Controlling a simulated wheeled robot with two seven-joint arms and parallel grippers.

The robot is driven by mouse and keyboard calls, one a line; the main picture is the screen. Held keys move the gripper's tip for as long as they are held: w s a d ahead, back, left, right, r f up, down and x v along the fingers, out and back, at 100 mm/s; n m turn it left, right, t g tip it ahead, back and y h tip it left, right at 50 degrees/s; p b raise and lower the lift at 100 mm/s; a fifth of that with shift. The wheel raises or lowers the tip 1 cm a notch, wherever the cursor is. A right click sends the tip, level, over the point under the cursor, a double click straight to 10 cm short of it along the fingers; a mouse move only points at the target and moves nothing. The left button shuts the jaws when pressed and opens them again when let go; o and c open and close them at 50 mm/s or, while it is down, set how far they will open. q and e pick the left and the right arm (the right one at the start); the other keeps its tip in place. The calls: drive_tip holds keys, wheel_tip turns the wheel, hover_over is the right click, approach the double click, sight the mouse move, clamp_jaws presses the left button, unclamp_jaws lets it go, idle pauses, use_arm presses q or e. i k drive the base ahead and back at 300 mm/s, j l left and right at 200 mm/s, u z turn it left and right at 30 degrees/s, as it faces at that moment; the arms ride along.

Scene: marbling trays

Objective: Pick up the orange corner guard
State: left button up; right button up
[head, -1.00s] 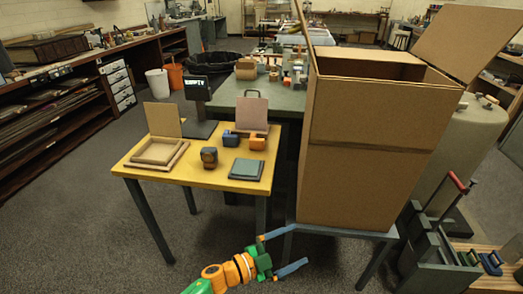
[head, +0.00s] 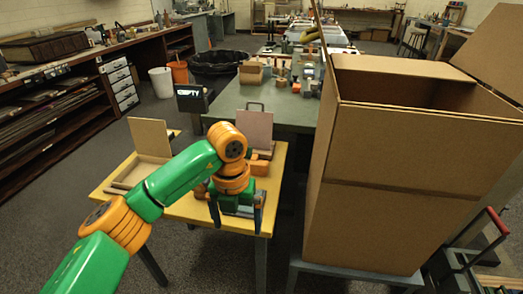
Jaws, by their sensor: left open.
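A small orange block-like piece (head: 260,167), which looks like the orange corner guard, lies on the yellow table (head: 184,209) near its right side. It sits in front of an upright tan panel (head: 254,128) and is partly covered by my arm. My left gripper (head: 236,222) points down at the table's front right part, in front of the orange piece in the picture. Its two fingers are apart, with nothing seen between them. Gripper and wrist hide that part of the tabletop. My right gripper is not in view.
A tall open cardboard box (head: 400,190) stands close to the right of the yellow table. A shallow wooden tray (head: 133,171) with an upright board (head: 150,137) is at the table's left. A dark display (head: 193,99) stands behind. The front left tabletop is clear.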

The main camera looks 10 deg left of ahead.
sight(259, 168)
drive_tip(key=i, duration=0.95)
